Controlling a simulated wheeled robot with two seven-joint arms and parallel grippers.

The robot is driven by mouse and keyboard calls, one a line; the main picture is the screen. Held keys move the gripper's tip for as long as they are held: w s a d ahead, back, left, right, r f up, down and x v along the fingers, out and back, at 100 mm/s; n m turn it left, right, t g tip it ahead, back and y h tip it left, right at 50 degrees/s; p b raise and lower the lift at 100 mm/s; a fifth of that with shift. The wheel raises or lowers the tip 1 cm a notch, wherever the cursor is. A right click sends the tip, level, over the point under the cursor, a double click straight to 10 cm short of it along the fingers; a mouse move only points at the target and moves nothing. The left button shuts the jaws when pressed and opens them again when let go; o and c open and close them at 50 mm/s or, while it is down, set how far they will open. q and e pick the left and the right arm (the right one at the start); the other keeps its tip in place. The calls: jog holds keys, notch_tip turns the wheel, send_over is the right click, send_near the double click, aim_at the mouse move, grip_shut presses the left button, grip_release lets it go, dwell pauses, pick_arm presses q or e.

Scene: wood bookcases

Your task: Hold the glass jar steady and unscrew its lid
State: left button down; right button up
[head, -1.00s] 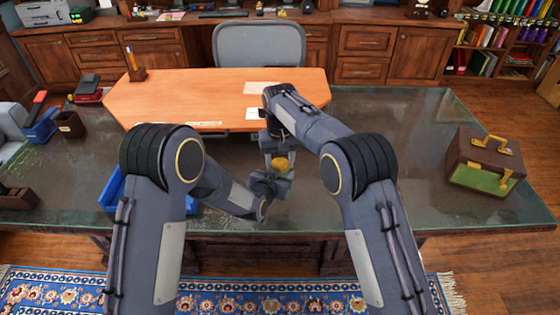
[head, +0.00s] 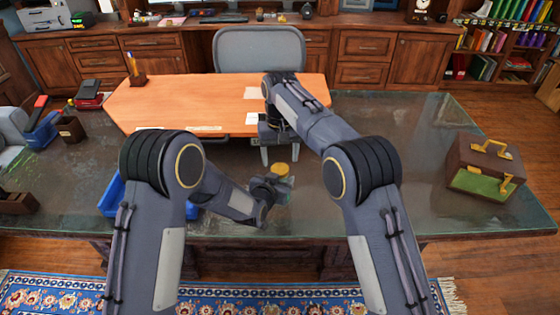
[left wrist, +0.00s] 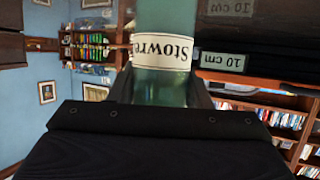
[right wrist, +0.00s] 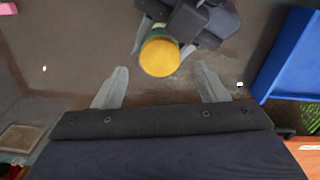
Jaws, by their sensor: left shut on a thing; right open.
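The glass jar (head: 285,186) is greenish and stands upright in my left gripper (head: 277,193), above the glass desk top. In the left wrist view the jar (left wrist: 163,85) fills the space between the fingers, with a white label reading "Stowre". The round yellow lid (head: 281,169) sits on top of the jar. In the right wrist view the lid (right wrist: 159,57) shows from above and covers most of the jar. My right gripper (head: 268,156) is open and empty, behind and above the lid, its fingers apart from it.
A brown case (head: 487,165) stands at the right. An orange-topped desk (head: 190,100) lies behind. The glass desk top (head: 415,150) between my right arm and the case is clear.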

aim_at(280, 168)
jog(key=shift+r+m, duration=1.1)
jog(key=shift+r, duration=0.5)
notch_tip(280, 168, down, 8)
jog(key=shift+r, duration=0.1)
jog(key=c, duration=1)
jog(key=n, duration=0.2)
jog(key=shift+n, duration=0.4)
jog(key=shift+r, duration=0.25)
jog(key=shift+r, duration=0.95)
